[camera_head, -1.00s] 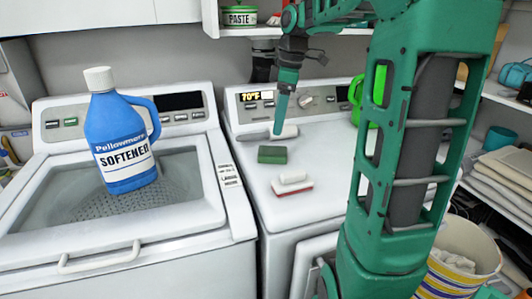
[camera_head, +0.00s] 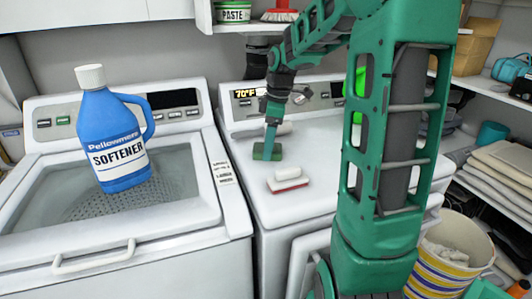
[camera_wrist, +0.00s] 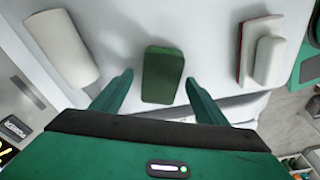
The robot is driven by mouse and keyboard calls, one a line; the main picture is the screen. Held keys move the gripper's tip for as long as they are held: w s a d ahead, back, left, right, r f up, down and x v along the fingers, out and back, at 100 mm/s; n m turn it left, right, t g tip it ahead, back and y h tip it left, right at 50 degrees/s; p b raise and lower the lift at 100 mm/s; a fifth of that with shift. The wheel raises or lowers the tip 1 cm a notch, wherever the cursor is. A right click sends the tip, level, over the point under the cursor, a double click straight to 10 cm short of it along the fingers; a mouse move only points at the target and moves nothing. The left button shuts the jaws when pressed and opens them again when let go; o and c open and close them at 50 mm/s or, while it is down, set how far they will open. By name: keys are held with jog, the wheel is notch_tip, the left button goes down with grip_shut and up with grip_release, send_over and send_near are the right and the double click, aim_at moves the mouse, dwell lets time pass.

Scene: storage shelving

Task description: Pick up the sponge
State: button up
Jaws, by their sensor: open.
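The green sponge (camera_head: 264,152) lies on the white top of the right-hand machine, partly hidden behind my gripper in the head view. In the wrist view the sponge (camera_wrist: 162,75) is a dark green block between and just beyond the fingertips. My gripper (camera_head: 271,147) points down over the sponge. In the wrist view my gripper (camera_wrist: 158,85) has its two green fingers spread wide, one on each side of the sponge with a gap to each. Whether the fingertips are level with the sponge I cannot tell.
A red and white brush (camera_head: 288,180) lies in front of the sponge. A white rounded object (camera_wrist: 62,48) lies on its other side. A blue softener bottle (camera_head: 115,140) stands on the left washer. A striped basket (camera_head: 452,255) is at the lower right.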

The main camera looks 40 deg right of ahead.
jog(key=shift+c, duration=0.3)
jog(key=c, duration=1.1)
jog(key=shift+c, duration=0.2)
jog(key=shift+r, duration=0.1)
jog(key=shift+r, duration=0.55)
notch_tip(320, 180, up, 3)
jog(key=shift+f, duration=0.1)
jog(key=s+a+r, duration=0.3)
jog(key=a+r, duration=0.4)
jog(key=a, duration=0.4)
jog(key=shift+s, duration=0.35)
jog(key=shift+a, duration=0.1)
